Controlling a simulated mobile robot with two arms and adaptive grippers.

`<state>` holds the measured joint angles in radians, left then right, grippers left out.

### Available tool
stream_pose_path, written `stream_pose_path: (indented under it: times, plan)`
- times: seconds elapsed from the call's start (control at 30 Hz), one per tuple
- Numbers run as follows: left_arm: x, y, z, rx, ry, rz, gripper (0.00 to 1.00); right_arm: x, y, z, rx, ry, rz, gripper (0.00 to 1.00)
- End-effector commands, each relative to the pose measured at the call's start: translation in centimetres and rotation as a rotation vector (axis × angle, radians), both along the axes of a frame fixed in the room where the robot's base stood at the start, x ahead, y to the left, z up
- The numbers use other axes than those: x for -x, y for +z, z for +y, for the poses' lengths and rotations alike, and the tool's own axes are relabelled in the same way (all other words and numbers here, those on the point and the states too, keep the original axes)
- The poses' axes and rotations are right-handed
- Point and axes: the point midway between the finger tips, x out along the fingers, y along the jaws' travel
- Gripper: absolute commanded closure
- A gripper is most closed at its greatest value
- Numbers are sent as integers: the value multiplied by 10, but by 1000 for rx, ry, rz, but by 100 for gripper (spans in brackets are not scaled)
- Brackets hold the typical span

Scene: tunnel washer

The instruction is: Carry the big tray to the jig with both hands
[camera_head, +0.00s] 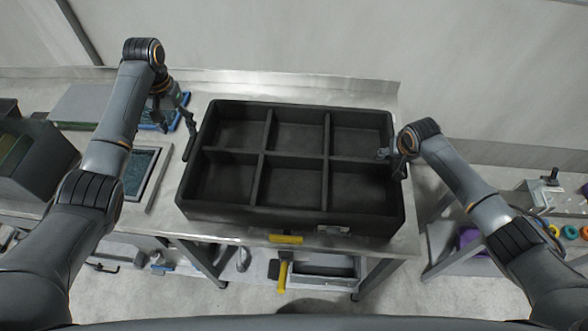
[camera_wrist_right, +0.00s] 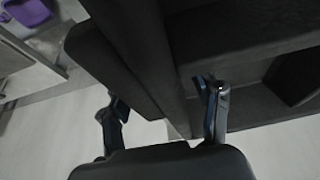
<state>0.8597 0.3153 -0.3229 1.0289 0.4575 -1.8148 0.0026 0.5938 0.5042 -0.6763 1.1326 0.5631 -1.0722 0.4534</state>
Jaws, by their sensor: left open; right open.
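The big tray (camera_head: 290,216) is black, with several open, empty compartments, and rests on the metal table in the head view. My left gripper (camera_head: 187,130) is open beside the tray's left wall; I cannot tell whether it touches it. My right gripper (camera_head: 397,164) is open at the tray's right wall. In the right wrist view the fingers of my right gripper (camera_wrist_right: 163,120) are apart, with the tray's wall (camera_wrist_right: 140,45) running between them and one finger on the compartment side. I cannot pick out the jig for certain.
A framed dark panel (camera_head: 143,172) and a grey box-like machine (camera_head: 32,160) stand left of the tray. A raised metal edge (camera_head: 300,86) runs behind it. A side bench with coloured rings (camera_head: 568,232) is at right. A yellow handle (camera_head: 285,239) sits below the tray's front.

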Motion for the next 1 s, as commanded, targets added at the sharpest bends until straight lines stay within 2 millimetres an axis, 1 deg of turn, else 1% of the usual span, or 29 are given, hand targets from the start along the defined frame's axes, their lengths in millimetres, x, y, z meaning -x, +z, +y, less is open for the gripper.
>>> stream_pose_path:
  times: [0.13,0.23,0.5,0.7,0.83,1.0]
  plan:
    - [0,2,0,0,0,1,37,3,9,0,-1,0,-2,38]
    - [0,1,0,0,0,1,37,9,22,0,0,0,-2,38]
    - [0,1,0,0,0,1,37,28,69,2,0,1,-4,38]
    - [0,1,0,0,0,1,37,40,97,4,0,1,-2,38]
    - [0,1,0,0,0,1,37,44,107,3,1,-1,-1,38]
    - [0,1,0,0,0,1,37,46,110,4,0,-1,1,38]
